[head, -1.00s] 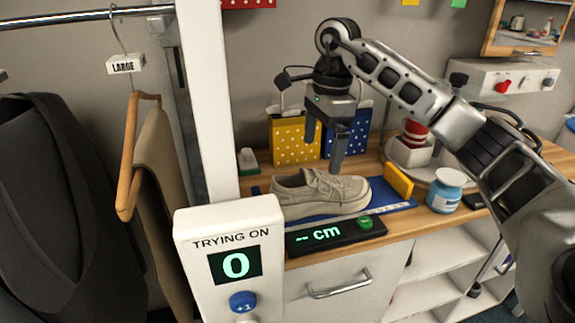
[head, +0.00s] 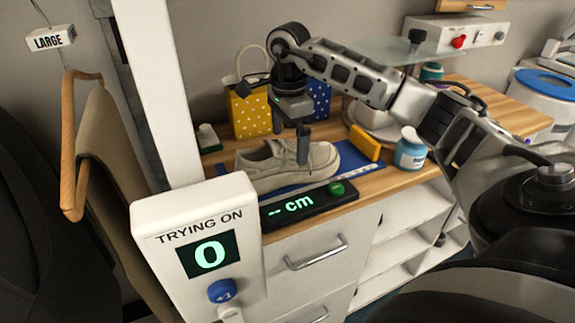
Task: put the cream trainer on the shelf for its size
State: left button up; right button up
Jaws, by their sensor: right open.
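The cream trainer (head: 262,168) lies on a blue measuring mat (head: 345,155) on the wooden counter, its toe to the right. A black display (head: 300,205) in front of it reads "-- cm" and has a green button. My right gripper (head: 303,148) points down at the trainer's middle, its visible finger overlapping the shoe in the picture. It is open; I cannot tell whether it touches the shoe. My left gripper is not in view. White shelves (head: 395,245) stand under the counter at the right; no size labels are readable.
A white "TRYING ON 0" counter box (head: 195,225) and a white post (head: 160,90) stand at the left front. A yellow block (head: 364,142) and a blue-white jar (head: 410,150) are right of the shoe. Gift bags (head: 250,110) stand behind. A wooden hanger (head: 68,150) hangs left.

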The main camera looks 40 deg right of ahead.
aim_at(287, 157)
jog(key=f, duration=0.3)
jog(key=f+p, duration=0.1)
jog(key=f, duration=0.1)
jog(key=shift+a, duration=0.25)
jog(key=shift+f, duration=0.35)
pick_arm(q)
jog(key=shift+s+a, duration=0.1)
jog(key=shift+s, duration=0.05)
pick_arm(e)
jog(key=shift+c, duration=0.3)
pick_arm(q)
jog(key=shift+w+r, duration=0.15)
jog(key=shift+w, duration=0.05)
pick_arm(e)
jog(key=shift+r, duration=0.1)
jog(key=c, duration=1)
jog(key=shift+d, duration=0.1)
jog(key=shift+c, duration=0.2)
